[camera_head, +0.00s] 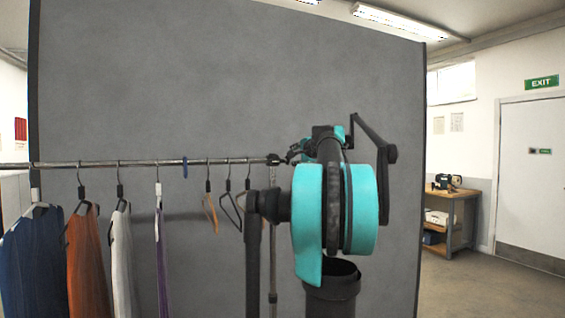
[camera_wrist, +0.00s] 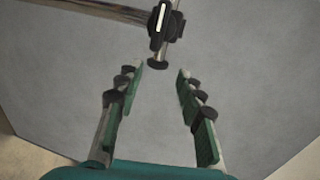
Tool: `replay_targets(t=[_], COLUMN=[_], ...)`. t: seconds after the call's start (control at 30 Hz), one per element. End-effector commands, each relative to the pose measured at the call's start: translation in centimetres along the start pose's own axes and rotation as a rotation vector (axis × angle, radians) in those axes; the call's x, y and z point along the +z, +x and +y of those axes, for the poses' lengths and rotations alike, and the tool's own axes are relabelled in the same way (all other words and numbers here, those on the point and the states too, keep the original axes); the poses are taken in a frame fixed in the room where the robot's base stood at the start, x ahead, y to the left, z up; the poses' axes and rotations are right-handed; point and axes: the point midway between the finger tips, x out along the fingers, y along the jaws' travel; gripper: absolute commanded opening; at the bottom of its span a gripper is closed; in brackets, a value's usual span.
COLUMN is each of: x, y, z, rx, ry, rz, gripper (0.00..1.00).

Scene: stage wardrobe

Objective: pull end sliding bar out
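A metal clothes rail (camera_head: 140,163) runs across the left half of the head view. Its right end has a black end fitting (camera_head: 273,159), with an upright pole (camera_head: 272,240) below it. In the wrist view the bar (camera_wrist: 105,11) comes in from the upper left and meets the black fitting (camera_wrist: 163,30), which has a round knob at its lower end. My gripper (camera_wrist: 160,69) is open and empty, with the fitting just beyond and between its fingertips. No contact shows. In the head view my gripper (camera_head: 292,152) is small and partly hidden by my arm, close to the rail's end.
Several garments, such as an orange one (camera_head: 87,262), and empty hangers (camera_head: 230,205) hang from the rail. A blue ring (camera_head: 185,168) sits on it. A grey panel (camera_head: 230,80) stands behind. A wooden bench (camera_head: 455,215) and a white door (camera_head: 530,180) are at the right, with clear floor before them.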

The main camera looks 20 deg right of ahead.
Motion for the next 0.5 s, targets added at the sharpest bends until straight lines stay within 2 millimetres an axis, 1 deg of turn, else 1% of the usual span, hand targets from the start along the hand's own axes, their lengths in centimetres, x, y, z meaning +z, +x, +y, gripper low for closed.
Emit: replay_targets(t=[0.03,0.3,0.5], x=[0.1,0.1,0.0], y=[1.2,6.5,9.7], z=[0.0,0.0,0.0], rx=[0.0,0.0,0.0], ry=[-0.001,-0.001,0.0], rz=[-0.002,-0.002,-0.001], gripper=[0.38,0.38,0.38])
